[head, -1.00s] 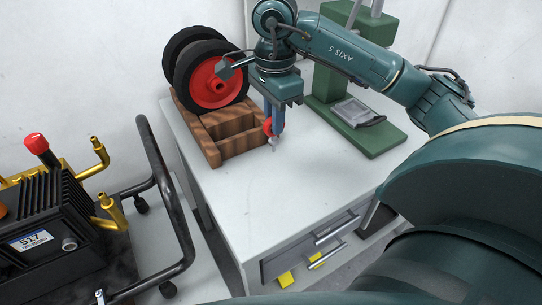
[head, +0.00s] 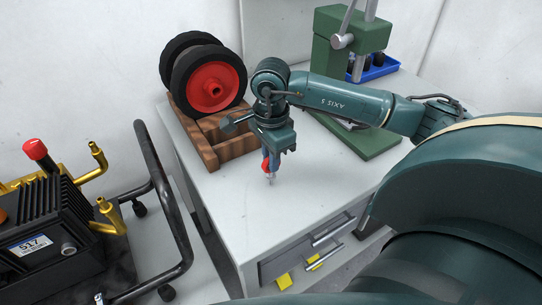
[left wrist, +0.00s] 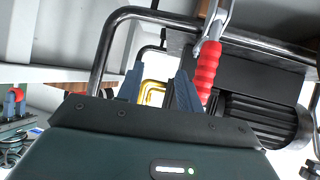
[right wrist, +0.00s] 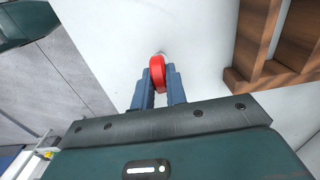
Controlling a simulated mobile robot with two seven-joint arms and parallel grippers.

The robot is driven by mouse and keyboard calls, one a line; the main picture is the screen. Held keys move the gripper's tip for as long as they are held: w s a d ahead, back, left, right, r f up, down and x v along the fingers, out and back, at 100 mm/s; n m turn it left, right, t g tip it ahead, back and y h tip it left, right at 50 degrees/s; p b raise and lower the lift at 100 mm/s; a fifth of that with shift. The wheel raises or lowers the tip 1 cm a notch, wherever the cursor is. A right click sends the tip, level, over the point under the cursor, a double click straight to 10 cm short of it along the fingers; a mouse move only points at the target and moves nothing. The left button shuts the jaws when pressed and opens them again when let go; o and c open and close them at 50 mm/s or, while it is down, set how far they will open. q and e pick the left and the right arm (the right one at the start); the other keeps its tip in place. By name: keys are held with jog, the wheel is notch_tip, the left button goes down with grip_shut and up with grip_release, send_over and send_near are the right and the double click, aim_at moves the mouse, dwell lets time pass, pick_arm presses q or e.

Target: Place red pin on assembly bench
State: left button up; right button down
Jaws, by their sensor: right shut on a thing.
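The red pin (right wrist: 157,72) is held between the fingers of my right gripper (right wrist: 160,85) in the right wrist view. In the head view the pin (head: 265,167) hangs below my right gripper (head: 271,160), with its metal tip down, over the white top of the assembly bench (head: 235,208). I cannot tell whether the tip touches the bench. My right gripper is just right of and in front of the wooden rack (head: 208,157). My left gripper (left wrist: 160,80) is open in the left wrist view, with nothing between its fingertips; it is outside the head view.
Black wheels with a red hub (head: 212,90) sit on the wooden rack. A green press (head: 333,62) stands at the back right, near a blue tray (head: 378,70). A black pump unit (head: 50,225) stands on a trolley at left. The bench's front area is clear.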

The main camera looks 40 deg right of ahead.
jog(key=shift+f, duration=0.25)
jog(key=c, duration=1.4)
grip_release()
jog(key=shift+r, duration=0.1)
notch_tip(320, 180, up, 12)
jog(key=shift+r, duration=0.2)
